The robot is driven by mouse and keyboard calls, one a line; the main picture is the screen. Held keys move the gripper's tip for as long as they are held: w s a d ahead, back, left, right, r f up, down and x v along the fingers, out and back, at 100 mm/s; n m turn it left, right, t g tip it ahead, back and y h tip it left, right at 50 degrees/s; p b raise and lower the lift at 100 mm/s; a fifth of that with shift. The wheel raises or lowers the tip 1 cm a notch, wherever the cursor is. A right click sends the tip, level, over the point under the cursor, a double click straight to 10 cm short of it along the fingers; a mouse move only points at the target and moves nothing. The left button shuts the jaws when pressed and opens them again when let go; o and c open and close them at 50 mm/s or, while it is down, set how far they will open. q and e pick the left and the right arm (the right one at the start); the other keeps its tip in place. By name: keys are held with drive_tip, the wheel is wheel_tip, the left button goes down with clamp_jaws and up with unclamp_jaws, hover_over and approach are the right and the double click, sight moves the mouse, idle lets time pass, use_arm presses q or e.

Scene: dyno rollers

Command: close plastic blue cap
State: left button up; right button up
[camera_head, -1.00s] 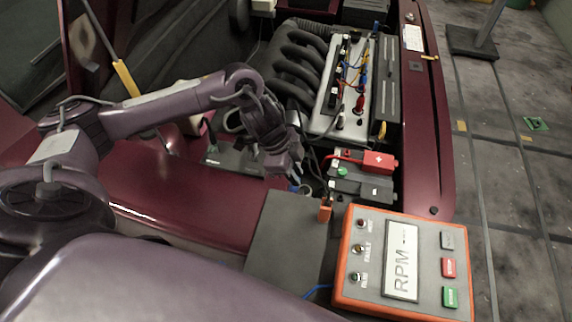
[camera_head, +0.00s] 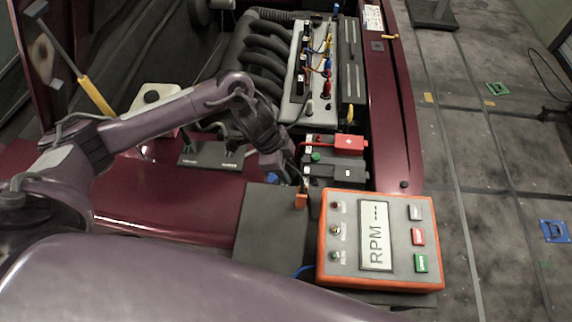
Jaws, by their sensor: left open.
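A small patch of blue (camera_head: 272,179), which looks like part of the blue cap, shows just below my left gripper at the front of the engine bay. Most of it is hidden by the gripper, so I cannot tell whether the cap is open or shut. My left gripper (camera_head: 273,166) is open and points down, close above the blue patch. I cannot tell whether it touches it. My right gripper is not in view.
The orange RPM box (camera_head: 378,283) sits on a dark surface (camera_head: 262,225) in front. A battery (camera_head: 335,170) with a red terminal cover (camera_head: 349,144) lies right of the gripper. A white tank (camera_head: 155,97) and the engine (camera_head: 262,50) are behind.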

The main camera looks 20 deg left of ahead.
use_arm(q)
drive_tip(key=v, duration=0.7)
drive_tip(key=shift+a+r, duration=0.15)
drive_tip(key=shift+r, duration=0.25)
